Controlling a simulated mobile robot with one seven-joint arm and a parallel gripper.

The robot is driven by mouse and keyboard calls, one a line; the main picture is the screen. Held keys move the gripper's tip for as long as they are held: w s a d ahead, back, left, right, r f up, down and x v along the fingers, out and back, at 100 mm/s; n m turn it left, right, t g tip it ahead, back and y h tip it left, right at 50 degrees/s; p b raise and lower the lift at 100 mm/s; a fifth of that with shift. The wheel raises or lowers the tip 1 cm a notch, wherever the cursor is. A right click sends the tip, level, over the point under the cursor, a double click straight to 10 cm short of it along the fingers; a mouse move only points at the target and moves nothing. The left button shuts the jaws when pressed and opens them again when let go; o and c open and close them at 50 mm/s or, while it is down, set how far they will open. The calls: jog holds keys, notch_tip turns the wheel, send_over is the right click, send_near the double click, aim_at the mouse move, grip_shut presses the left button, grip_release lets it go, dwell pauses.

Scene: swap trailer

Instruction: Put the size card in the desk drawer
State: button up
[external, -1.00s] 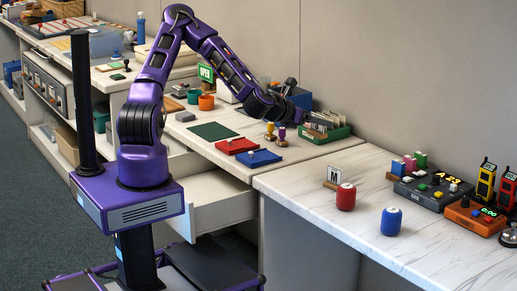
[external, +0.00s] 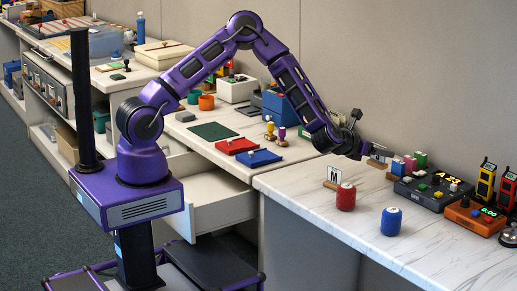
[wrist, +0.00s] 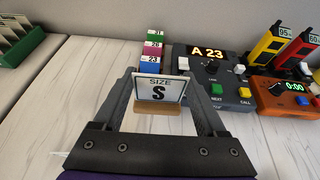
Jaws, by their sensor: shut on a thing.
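My gripper (wrist: 158,100) is shut on a white size card (wrist: 158,88) marked "SIZE S", which has a wooden foot. In the wrist view the card stands upright between the two fingers. In the external view my gripper (external: 373,152) is over the far side of the right counter, near the coloured blocks, and the card is small there. A white desk drawer (external: 222,210) is pulled open under the left desk, well to the left of my gripper. Its visible inside looks bare; part of it is hidden.
A second card marked "M" (external: 334,176) stands on the counter behind a red can (external: 345,197); a blue can (external: 391,221) is to the right. Numbered blocks (wrist: 153,50), a counter device (wrist: 215,65) and an orange timer (wrist: 285,95) are beyond my gripper.

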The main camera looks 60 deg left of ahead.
jog(key=d+r, duration=0.3)
jog(key=d, duration=0.4)
jog(key=d+r, duration=0.4)
jog(key=d, duration=0.4)
jog(key=shift+m+h, duration=0.3)
jog(key=shift+h, duration=0.1)
notch_tip(320, 180, down, 11)
jog(key=shift+s+a+r, duration=0.1)
jog(key=shift+s+a, duration=0.05)
jog(key=shift+f, duration=2.25)
jog(key=shift+f, duration=0.15)
jog(key=o, duration=1.3)
jog(key=shift+c, duration=0.2)
